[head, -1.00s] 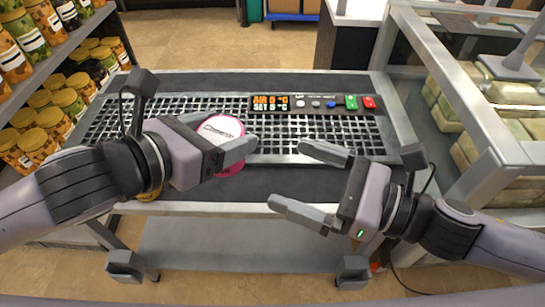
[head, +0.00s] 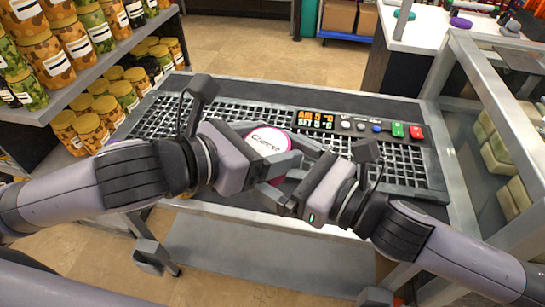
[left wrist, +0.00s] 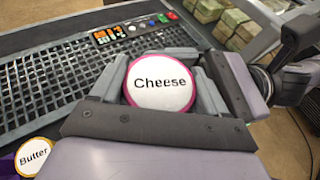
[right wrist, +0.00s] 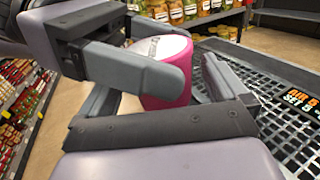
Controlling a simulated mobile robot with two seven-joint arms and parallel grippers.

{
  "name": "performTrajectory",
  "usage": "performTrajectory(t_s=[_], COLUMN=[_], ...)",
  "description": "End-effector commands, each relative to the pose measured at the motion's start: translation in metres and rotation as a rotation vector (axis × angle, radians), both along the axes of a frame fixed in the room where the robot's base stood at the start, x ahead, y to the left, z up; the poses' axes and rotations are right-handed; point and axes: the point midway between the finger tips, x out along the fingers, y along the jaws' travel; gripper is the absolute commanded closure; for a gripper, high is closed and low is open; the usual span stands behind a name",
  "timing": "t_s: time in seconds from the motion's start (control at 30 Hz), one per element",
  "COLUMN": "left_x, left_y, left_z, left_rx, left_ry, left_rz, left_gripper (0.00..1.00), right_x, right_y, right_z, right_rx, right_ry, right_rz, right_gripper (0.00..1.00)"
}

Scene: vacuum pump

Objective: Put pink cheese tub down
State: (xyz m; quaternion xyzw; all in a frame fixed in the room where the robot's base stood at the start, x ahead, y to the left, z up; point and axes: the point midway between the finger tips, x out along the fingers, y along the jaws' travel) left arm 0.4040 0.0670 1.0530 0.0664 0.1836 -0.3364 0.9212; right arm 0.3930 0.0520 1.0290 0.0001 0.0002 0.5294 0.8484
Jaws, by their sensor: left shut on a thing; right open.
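The pink cheese tub (head: 268,141) has a white lid marked "Cheese" with a pink rim. It also shows in the left wrist view (left wrist: 160,84), and its pink side shows in the right wrist view (right wrist: 168,92). My left gripper (head: 287,157) is shut on it and holds it at the cooled counter's front. My right gripper (head: 293,177) is open, its fingers spread around the tub and close to the left gripper's fingers. I cannot tell whether the right fingers touch the tub, or whether its base rests on the counter.
The counter (head: 172,112) has a black grille and a control panel (head: 358,125) with coloured buttons. A butter tub (left wrist: 33,157) stands at the lower left of the left wrist view. Shelves of jars (head: 122,90) are at left, a glass-sided case (head: 470,110) at right. The grille's left part is clear.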

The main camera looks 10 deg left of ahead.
Motion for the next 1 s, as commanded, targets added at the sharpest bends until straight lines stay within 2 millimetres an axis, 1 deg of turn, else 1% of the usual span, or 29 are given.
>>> performTrajectory(t_s=[0.13, 0.4, 0.43, 0.47, 0.5, 0.57, 0.6, 0.63, 0.67, 0.7, 0.73, 1.0], left_x=[0.0001, 0.0001, 0.0001, 0.0001, 0.0001, 0.0001, 0.0001, 0.0001, 0.0001, 0.0002, 0.0002, 0.0002], left_y=[-0.0002, -0.0002, -0.0002, -0.0002, -0.0002, -0.0002, -0.0002, -0.0002, -0.0001, -0.0002, -0.0002, -0.0001], left_z=[0.001, 0.0011, 0.0011, 0.0011, 0.0011, 0.0011, 0.0011, 0.0011, 0.0012, 0.0012, 0.0012, 0.0015], left_rx=[-0.001, -0.001, -0.001, -0.001, -0.001, -0.001, -0.001, -0.001, -0.001, -0.001, -0.001, -0.001], left_ry=[-0.003, -0.003, -0.003, -0.003, -0.003, -0.003, -0.003, -0.003, -0.003, -0.003, -0.003, -0.002], left_rz=[0.0, 0.0, 0.0, 0.0, 0.0, 0.0, 0.0, 0.0, 0.0, 0.0, 0.0, 0.0], left_gripper=[0.67, 0.67, 0.67, 0.67, 0.67, 0.67, 0.67, 0.67, 0.22, 0.09, 0.0, 0.0], right_x=[0.0025, 0.0029, 0.0029, 0.0029, 0.0029, 0.0027, 0.0026, 0.0025, 0.0023, 0.0023, 0.0022, 0.0024], right_y=[0.0059, 0.0066, 0.0065, 0.0065, 0.0065, 0.0065, 0.0065, 0.0066, 0.0068, 0.0068, 0.0068, 0.0066], right_z=[0.0004, 0.0002, 0.0002, 0.0002, 0.0002, 0.0002, 0.0002, 0.0003, 0.0015, 0.0016, 0.0016, 0.0015], right_rx=[0.0, 0.0, 0.0, 0.0, 0.0, 0.0, 0.0, 0.0, 0.002, 0.002, 0.002, 0.002], right_ry=[-0.001, -0.001, -0.001, -0.001, -0.001, 0.0, 0.0, 0.0, -0.002, -0.002, -0.002, -0.002], right_rz=[0.001, 0.0, 0.0, 0.0, 0.0, 0.001, 0.001, 0.001, 0.002, 0.002, 0.002, 0.002], right_gripper=[0.0, 0.0, 0.07, 0.17, 0.3, 0.49, 0.62, 0.7, 0.7, 0.7, 0.7, 0.7])
